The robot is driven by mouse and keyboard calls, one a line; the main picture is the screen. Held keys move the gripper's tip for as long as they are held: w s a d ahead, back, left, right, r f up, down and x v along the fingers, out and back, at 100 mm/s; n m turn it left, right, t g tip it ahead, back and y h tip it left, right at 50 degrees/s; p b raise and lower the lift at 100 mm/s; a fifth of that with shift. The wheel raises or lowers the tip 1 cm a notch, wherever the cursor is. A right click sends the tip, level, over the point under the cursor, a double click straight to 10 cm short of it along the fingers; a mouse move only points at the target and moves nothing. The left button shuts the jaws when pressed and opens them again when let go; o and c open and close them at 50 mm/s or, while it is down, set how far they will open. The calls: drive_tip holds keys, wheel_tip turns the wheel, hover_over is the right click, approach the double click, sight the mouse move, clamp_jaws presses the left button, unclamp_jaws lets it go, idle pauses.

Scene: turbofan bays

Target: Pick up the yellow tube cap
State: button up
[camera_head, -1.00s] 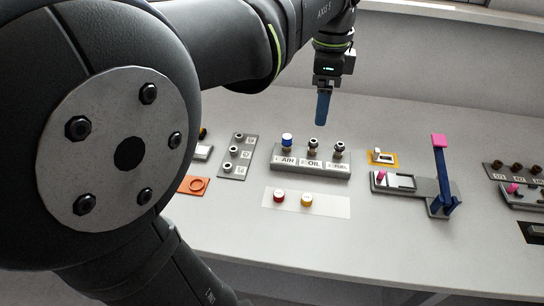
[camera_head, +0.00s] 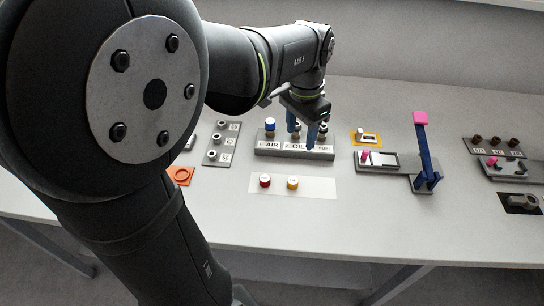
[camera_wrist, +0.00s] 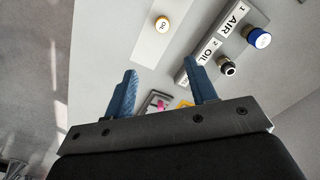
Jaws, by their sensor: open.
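The yellow tube cap (camera_head: 293,183) stands on a white mat (camera_head: 320,187), with the red cap (camera_head: 265,181) to its left. In the wrist view the yellow cap (camera_wrist: 163,24) shows its white top, beyond the fingertips. My gripper (camera_head: 302,136) is open and empty, its two blue fingers pointing down in front of the grey AIR/OIL/FUEL block (camera_head: 324,155). The fingers hide part of the block and its fittings. The gripper is behind and above the yellow cap, apart from it. In the wrist view the open fingers (camera_wrist: 160,72) are spread with nothing between them.
A blue cap (camera_head: 270,124) sits on the AIR fitting. Left are a grey fitting plate (camera_head: 221,144) and an orange ring plate (camera_head: 180,175). Right is a grey fixture with an upright blue lever (camera_head: 423,150). The table in front of the mat is clear.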

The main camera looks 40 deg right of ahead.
drive_tip(key=f, duration=0.1)
hover_over(293, 180)
drive_tip(key=shift+n, duration=0.3)
drive_tip(key=f, duration=1.2)
drive_tip(key=shift+s, duration=0.35)
drive_tip(key=shift+w+f, duration=0.2)
drive_tip(key=shift+f, duration=1.15)
drive_tip(key=shift+w+f, duration=0.15)
drive_tip(key=shift+f, duration=1.15)
drive_tip(key=c, duration=1)
